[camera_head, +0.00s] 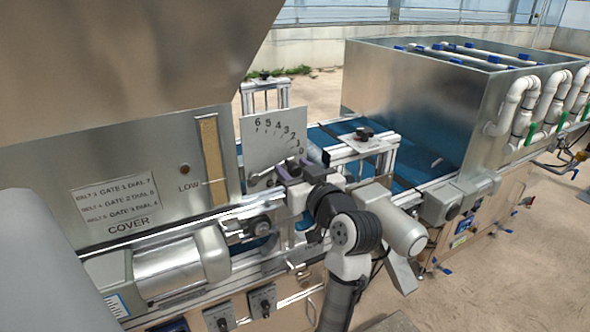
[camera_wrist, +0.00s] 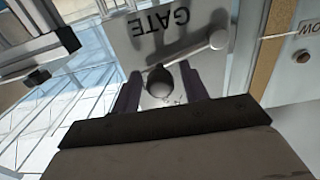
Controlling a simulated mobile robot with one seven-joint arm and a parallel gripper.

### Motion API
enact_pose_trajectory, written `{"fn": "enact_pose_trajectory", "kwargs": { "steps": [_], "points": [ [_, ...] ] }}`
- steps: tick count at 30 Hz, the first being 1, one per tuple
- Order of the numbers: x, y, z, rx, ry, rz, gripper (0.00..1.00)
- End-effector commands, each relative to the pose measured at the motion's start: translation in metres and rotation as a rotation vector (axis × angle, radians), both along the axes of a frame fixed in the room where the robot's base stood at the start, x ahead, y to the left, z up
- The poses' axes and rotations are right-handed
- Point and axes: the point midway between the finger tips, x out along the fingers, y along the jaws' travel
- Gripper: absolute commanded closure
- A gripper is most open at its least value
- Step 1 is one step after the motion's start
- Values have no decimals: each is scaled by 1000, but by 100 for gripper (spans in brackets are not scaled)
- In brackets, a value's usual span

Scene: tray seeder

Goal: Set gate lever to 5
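The gate dial plate (camera_head: 262,145) is a pale upright panel with numbers from 6 at upper left down to 0 at lower right. It shows upside down with the word GATE in the wrist view (camera_wrist: 150,42). The gate lever (camera_wrist: 190,53) is a light rod running from a round pivot to a dark ball knob (camera_wrist: 160,82). In the head view its knob end is hidden by my gripper (camera_head: 290,170), near the 0 end of the scale. My gripper's dark fingers (camera_wrist: 160,78) are on either side of the knob, apart, with narrow gaps visible.
A metal hopper with a COVER label (camera_head: 128,226) stands close on the left. A bracket with a black knob (camera_head: 364,134) stands right of the dial over the blue belt (camera_head: 420,163). A large metal tank (camera_head: 400,95) with white pipes is behind at right.

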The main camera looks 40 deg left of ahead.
Motion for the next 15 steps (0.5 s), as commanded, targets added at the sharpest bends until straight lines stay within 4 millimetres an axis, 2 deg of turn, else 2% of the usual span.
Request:
{"fn": "enact_pose_trajectory", "kwargs": {
  "steps": [1, 9, 15],
  "points": [
    [0, 0, 0, 0, 0, 0, 63],
    [0, 0, 0, 0, 0, 0, 98],
    [0, 0, 0, 0, -1, 0, 100]
  ]
}}
